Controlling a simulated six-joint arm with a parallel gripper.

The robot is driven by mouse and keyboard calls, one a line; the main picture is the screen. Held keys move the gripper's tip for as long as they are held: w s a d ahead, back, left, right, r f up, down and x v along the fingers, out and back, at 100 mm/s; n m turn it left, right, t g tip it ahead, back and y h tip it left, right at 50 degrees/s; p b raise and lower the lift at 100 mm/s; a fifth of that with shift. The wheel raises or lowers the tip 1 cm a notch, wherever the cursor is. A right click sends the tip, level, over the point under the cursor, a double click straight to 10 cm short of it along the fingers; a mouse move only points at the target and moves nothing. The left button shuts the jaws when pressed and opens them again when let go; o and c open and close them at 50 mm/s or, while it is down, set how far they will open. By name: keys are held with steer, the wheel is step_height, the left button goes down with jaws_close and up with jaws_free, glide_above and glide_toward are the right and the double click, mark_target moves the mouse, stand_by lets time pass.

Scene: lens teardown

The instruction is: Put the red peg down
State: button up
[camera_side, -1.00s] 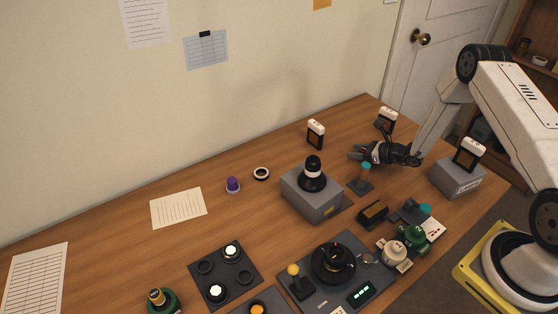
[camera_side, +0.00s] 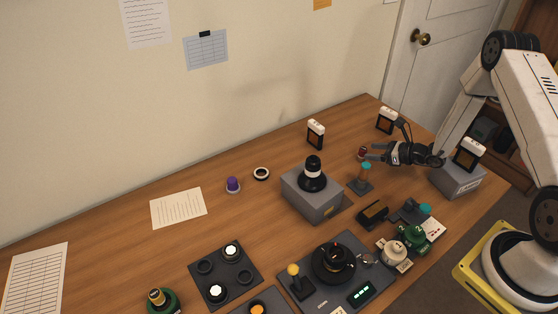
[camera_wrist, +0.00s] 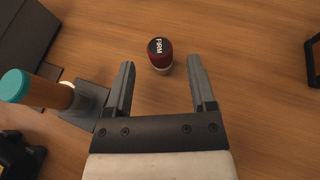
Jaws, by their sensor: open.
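The red peg (camera_wrist: 160,55) stands on the wooden table in the wrist view, with a dark top marked "FIRM" and a pale base. It also shows in the side view (camera_side: 362,152), just left of my fingertips. My gripper (camera_wrist: 160,80) is open, one finger to each side of the line to the peg. The peg lies just beyond the fingertips and touches neither. In the side view my gripper (camera_side: 371,154) is low over the back right of the table.
A teal-topped orange cylinder (camera_wrist: 38,90) on a grey base stands close to my left finger. A grey block (camera_side: 312,195) with a black-and-white piece is left of it. Small black-framed white-topped stands (camera_side: 316,134) are nearby. Bare wood surrounds the peg.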

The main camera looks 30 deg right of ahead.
steer(key=shift+v, duration=3.1)
steer(key=s+a+r+n+g+y, duration=0.2)
steer(key=a+r+n+g, duration=0.1)
steer(key=a+n+g, duration=0.3)
steer(key=s+a+r+n+g+y, duration=0.1)
steer(key=s+a+r+n+g, duration=0.25)
steer(key=a+n, duration=0.45)
steer(key=s+a+r+n+h, duration=0.6)
steer(key=r+n+h, duration=0.2)
steer(key=n, duration=0.9)
steer(key=shift+a+r+n, duration=0.25)
steer(key=shift+r+n, duration=0.05)
steer(key=shift+r, duration=0.25)
steer(key=shift+g, duration=0.25)
